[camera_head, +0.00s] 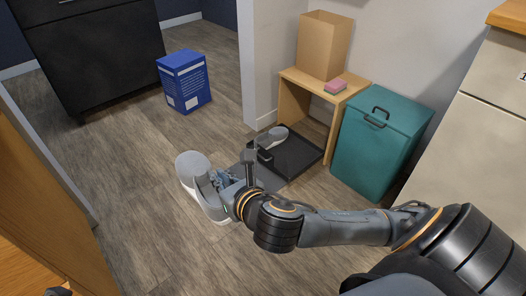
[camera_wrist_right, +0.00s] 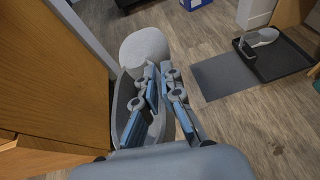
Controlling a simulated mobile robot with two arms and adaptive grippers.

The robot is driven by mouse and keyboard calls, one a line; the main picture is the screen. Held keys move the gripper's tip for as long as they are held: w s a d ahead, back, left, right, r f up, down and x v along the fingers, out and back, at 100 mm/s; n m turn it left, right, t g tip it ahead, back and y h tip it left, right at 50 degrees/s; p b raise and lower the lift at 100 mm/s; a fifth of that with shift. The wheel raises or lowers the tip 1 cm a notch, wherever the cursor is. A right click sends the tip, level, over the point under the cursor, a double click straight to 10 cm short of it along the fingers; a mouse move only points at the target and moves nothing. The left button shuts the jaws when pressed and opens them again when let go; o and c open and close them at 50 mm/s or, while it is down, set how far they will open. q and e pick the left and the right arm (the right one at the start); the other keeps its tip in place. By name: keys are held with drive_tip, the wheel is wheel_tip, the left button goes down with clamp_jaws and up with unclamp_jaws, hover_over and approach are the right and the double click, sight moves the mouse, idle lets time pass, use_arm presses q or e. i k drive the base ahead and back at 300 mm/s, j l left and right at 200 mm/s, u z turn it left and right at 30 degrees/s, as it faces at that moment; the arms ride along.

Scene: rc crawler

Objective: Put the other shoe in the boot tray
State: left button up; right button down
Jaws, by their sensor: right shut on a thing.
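A grey shoe with a pale sole (camera_head: 193,170) is in my right gripper (camera_head: 232,183), held over the wood floor left of the boot tray. The black boot tray (camera_head: 304,163) lies on the floor ahead and to the right, also seen in the right wrist view (camera_wrist_right: 290,66). Another grey shoe (camera_head: 272,137) lies at the tray's far left part.
A flat grey mat (camera_wrist_right: 224,77) lies beside the tray. A wooden bench (camera_head: 288,101) and teal bin (camera_head: 372,150) stand behind and right. A blue box (camera_head: 184,82) stands back left; a wooden cabinet (camera_head: 42,190) is left.

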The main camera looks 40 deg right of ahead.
sight(299, 161)
drive_tip(key=i+l+z, duration=0.1)
drive_tip(key=i+z, duration=0.7)
drive_tip(key=i+j+z, duration=0.1)
drive_tip(key=i+z, duration=0.3)
drive_tip(key=i+j+z, duration=0.25)
drive_tip(key=z, duration=0.15)
drive_tip(key=i+j+z, duration=0.2)
drive_tip(key=j+z, duration=0.25)
drive_tip(key=j, duration=0.15)
drive_tip(key=i+j+z, duration=0.15)
drive_tip(key=j+z, duration=0.25)
drive_tip(key=j, duration=0.25)
drive_tip(key=j+z, duration=0.45)
drive_tip(key=j, duration=0.2)
